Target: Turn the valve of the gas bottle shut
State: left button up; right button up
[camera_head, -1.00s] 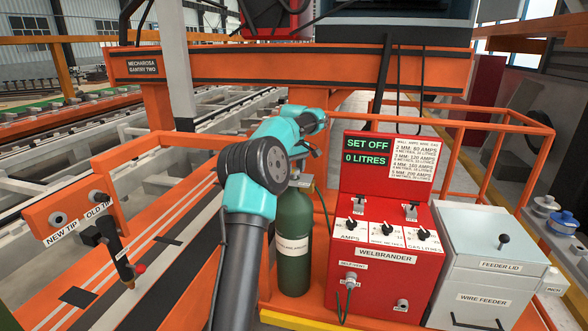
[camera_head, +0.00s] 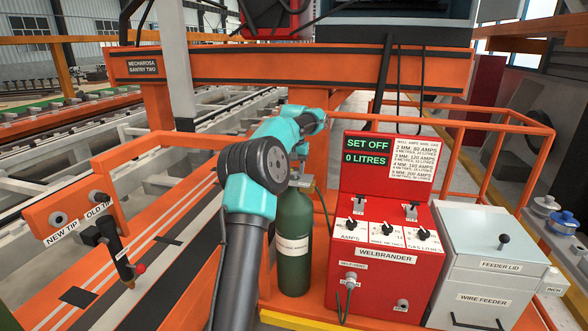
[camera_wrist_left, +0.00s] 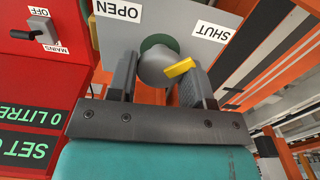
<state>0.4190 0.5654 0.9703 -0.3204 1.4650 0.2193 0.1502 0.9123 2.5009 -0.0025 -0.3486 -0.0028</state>
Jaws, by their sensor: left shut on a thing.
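The green gas bottle (camera_head: 294,268) stands upright on the orange platform, left of the red welder. My left gripper (camera_head: 302,168) is at the bottle's top, and my arm partly hides that area. In the left wrist view, my left gripper (camera_wrist_left: 157,78) is shut on the round grey valve knob (camera_wrist_left: 153,66), one finger on each side. The knob's yellow pointer (camera_wrist_left: 180,67) points right, toward the side of the SHUT label (camera_wrist_left: 210,38) and a little below it. The OPEN label (camera_wrist_left: 117,10) is at the upper left. My right gripper is not in view.
The red welder (camera_head: 390,265) stands close right of the bottle; its display (camera_head: 367,152) reads SET OFF and 0 LITRES. The wire feeder (camera_head: 485,300) is further right. Orange rails surround the platform. A torch holder (camera_head: 108,240) is at the left.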

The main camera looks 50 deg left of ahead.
pick_arm(q)
jog(key=shift+m, duration=0.4)
jog(key=o, duration=0.9)
jog(key=shift+o, duration=0.2)
